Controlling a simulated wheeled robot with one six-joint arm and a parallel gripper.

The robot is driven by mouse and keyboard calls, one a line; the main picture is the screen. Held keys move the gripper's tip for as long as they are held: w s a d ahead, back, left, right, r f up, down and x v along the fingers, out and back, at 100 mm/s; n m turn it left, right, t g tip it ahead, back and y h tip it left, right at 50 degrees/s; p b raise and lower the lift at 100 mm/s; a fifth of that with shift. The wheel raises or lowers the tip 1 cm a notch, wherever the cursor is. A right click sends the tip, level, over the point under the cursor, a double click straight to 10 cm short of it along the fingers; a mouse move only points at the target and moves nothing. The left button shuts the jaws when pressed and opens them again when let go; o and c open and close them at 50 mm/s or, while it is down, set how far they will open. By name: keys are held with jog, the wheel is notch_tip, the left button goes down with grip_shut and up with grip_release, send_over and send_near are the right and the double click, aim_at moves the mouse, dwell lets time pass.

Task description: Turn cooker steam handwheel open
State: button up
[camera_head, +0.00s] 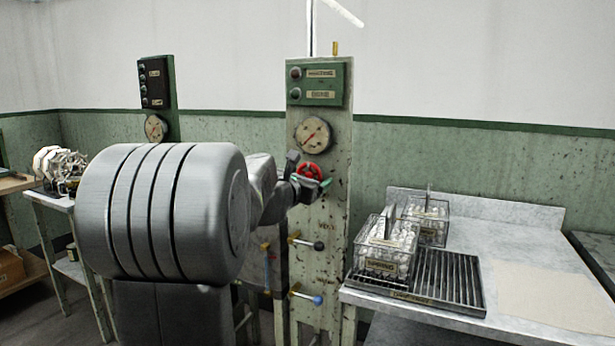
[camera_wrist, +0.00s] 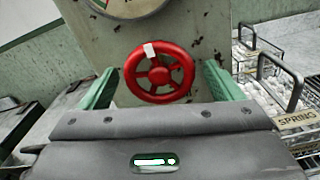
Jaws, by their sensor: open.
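The red handwheel (camera_head: 309,171) is mounted on the tall green-white panel post (camera_head: 328,226), just below the round gauge (camera_head: 313,135). In the wrist view the handwheel (camera_wrist: 159,72) faces the camera, with a white mark at the top of its rim. My gripper (camera_head: 308,182) is open in front of the wheel. In the wrist view its two green fingers (camera_wrist: 157,86) stand on the left and right of the wheel, with gaps to the rim. I cannot tell how deep the fingertips reach. My arm hides part of the post's left side in the head view.
Two levers, one dark-knobbed (camera_head: 318,246) and one blue-knobbed (camera_head: 317,300), stick out lower on the post. Right of it, a metal table (camera_head: 510,255) holds wire baskets (camera_head: 386,258) and a drain grate (camera_head: 455,283). Another gauge post (camera_head: 155,100) stands behind at left.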

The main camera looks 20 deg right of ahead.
jog(key=shift+w+d, duration=0.3)
jog(key=c, duration=1)
